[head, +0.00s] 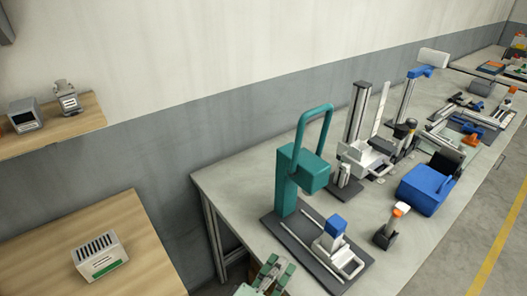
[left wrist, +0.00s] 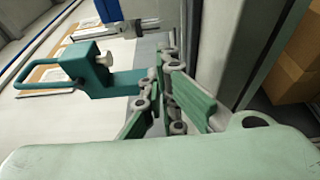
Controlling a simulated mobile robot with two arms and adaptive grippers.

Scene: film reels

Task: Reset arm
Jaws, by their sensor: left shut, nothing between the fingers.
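My left gripper (head: 270,274) shows at the bottom edge of the head view, pale with green finger pads. It is by the front-left end of the grey workbench (head: 240,190), close to the dark base of a teal press (head: 293,190). In the left wrist view the fingers (left wrist: 168,72) are shut and empty, with the teal press (left wrist: 90,70) lying sideways in the picture beyond them. Most of my left arm is out of view. My right gripper is not in view.
The press has a tall looped handle. Further along the bench are a blue box (head: 425,189), a small orange-topped device (head: 390,226) and upright metal columns. A wooden table (head: 110,245) with a white slotted box (head: 100,257) is at the left. Cardboard boxes (left wrist: 300,60) show in the left wrist view.

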